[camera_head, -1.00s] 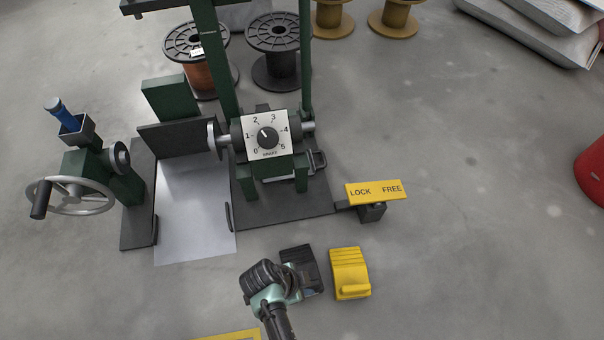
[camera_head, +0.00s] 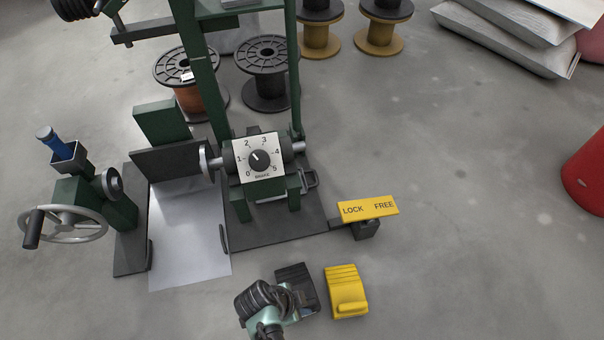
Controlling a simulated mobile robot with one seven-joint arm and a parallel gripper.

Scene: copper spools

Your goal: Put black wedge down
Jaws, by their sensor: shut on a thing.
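The black wedge (camera_head: 298,280) is at the bottom centre of the head view, in front of the green machine. My gripper (camera_head: 285,300) is at its left side and shut on it; the fingers are largely hidden behind my wrist. The wedge looks low, at about the floor's level, but I cannot tell whether it touches the floor. A yellow wedge (camera_head: 346,292) stands on the floor just to its right, with a narrow gap between them.
The green machine with a brake dial (camera_head: 259,158) stands behind. A yellow LOCK/FREE plate (camera_head: 368,209) juts out on its right. A grey sheet (camera_head: 188,240) and a handwheel (camera_head: 62,223) are at left. Open floor lies right, before a red object (camera_head: 585,175).

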